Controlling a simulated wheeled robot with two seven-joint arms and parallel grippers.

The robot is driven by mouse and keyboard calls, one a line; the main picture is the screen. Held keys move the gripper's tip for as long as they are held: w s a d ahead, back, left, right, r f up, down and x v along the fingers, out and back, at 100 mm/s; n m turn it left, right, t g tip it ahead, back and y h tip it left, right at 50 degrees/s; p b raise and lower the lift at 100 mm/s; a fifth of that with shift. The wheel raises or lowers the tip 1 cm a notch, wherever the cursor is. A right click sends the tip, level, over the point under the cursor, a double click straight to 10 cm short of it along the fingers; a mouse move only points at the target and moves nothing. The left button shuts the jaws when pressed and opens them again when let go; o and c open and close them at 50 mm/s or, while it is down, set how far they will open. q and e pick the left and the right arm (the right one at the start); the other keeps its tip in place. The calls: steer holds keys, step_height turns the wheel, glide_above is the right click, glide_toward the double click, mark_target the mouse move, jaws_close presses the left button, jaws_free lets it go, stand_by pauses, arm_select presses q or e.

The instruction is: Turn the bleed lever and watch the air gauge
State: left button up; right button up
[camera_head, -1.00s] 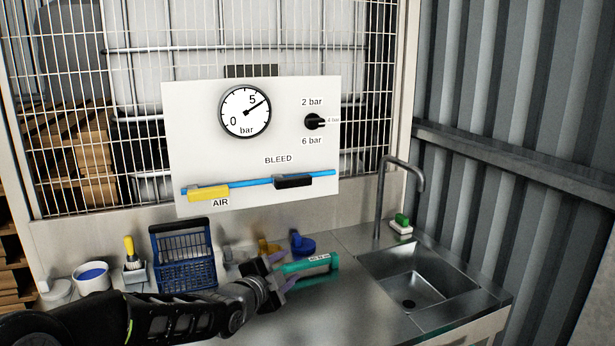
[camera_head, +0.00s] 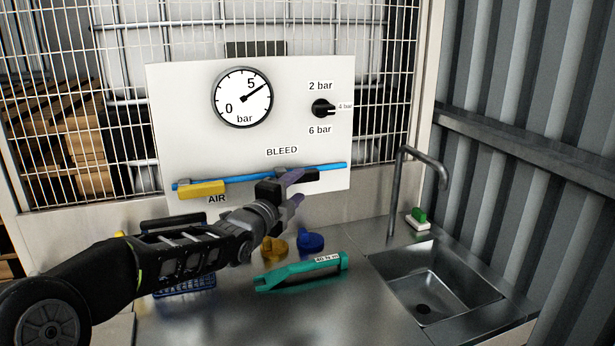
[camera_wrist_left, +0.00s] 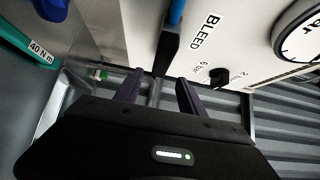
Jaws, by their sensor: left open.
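The bleed lever (camera_head: 312,175) has a black handle lying along the blue pipe under the word BLEED, partly hidden by my gripper in the head view. My left gripper (camera_head: 298,188) is open at its lower edge, in front of the panel. In the left wrist view the black lever (camera_wrist_left: 166,52) shows between the two purple fingertips (camera_wrist_left: 160,80); I cannot tell whether they touch it. The air gauge (camera_head: 242,97) is a round white dial; its needle points up and right, just beside the 5. My right gripper is not in view.
A yellow AIR lever (camera_head: 201,190) sits left on the pipe. A black knob (camera_head: 322,108) points right at 4 bar. Below are a teal 40 N m tool (camera_head: 300,272), yellow and blue items, and a blue basket (camera_head: 185,288). The sink (camera_head: 435,285) and tap (camera_head: 395,190) are right.

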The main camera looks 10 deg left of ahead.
mark_target(308, 178)
arm_select(q)
steer(key=p+x, duration=0.2)
steer(key=x, duration=0.3)
steer(key=shift+w+r, duration=0.1)
steer(key=shift+w+d, duration=0.15)
steer(key=shift+w, duration=0.3)
jaws_close()
stand_by(1.0)
